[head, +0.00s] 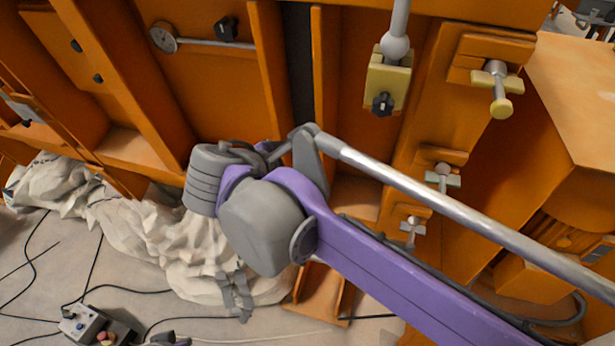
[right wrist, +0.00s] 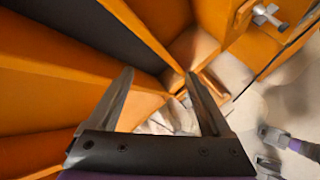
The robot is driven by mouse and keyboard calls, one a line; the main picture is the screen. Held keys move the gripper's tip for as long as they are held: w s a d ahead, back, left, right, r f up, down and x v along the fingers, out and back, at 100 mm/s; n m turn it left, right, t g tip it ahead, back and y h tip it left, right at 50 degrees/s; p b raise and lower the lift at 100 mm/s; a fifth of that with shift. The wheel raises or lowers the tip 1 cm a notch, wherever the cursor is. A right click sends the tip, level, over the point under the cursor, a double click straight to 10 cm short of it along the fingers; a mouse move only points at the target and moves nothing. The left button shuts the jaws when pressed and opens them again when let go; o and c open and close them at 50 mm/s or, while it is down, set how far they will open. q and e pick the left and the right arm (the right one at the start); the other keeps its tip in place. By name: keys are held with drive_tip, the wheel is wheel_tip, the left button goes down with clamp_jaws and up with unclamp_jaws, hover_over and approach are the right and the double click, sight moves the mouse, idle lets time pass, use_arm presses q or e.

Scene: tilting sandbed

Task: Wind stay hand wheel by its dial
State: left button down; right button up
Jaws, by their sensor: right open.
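A black knob (head: 227,28) is above the rod. I cannot tell which fitting is the stay hand wheel. My right arm crosses the head view from the right, and its wrist hides its fingers there. In the right wrist view my right gripper (right wrist: 160,88) is open and empty, facing an orange recess. A T-shaped grey handle (right wrist: 268,14) is at the upper right, apart from the fingers. What seems my left gripper (right wrist: 275,140) shows small at right.
Smaller T-handles (head: 443,178) are below. Crumpled pale sheeting (head: 140,215), cables and a control box (head: 85,325) lie on the floor.

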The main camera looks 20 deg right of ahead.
drive_tip(key=shift+s+d+f+m+g, duration=0.15)
drive_tip(key=shift+s+d+f+m, duration=0.25)
drive_tip(key=shift+f, duration=0.2)
drive_tip(key=shift+s+d+f+m+g, duration=0.15)
drive_tip(key=shift+s+d+f+m, duration=0.2)
drive_tip(key=shift+f, duration=0.2)
drive_tip(key=s+d+f+m+y+p, duration=0.1)
drive_tip(key=s+d+f+m+y, duration=0.1)
drive_tip(key=s+f+m, duration=0.5)
drive_tip(key=s+d+f+m+g+y+p, duration=0.1)
drive_tip(key=s+d+f+m+y, duration=0.2)
drive_tip(key=s+f+m+y, duration=0.2)
drive_tip(key=s+f+m, duration=0.3)
drive_tip(key=f+m, duration=0.2)
drive_tip(key=f, duration=0.2)
drive_tip(key=shift+s+g+y+p, duration=0.2)
drive_tip(key=shift+g+y+p, duration=0.1)
drive_tip(key=shift+p, duration=0.1)
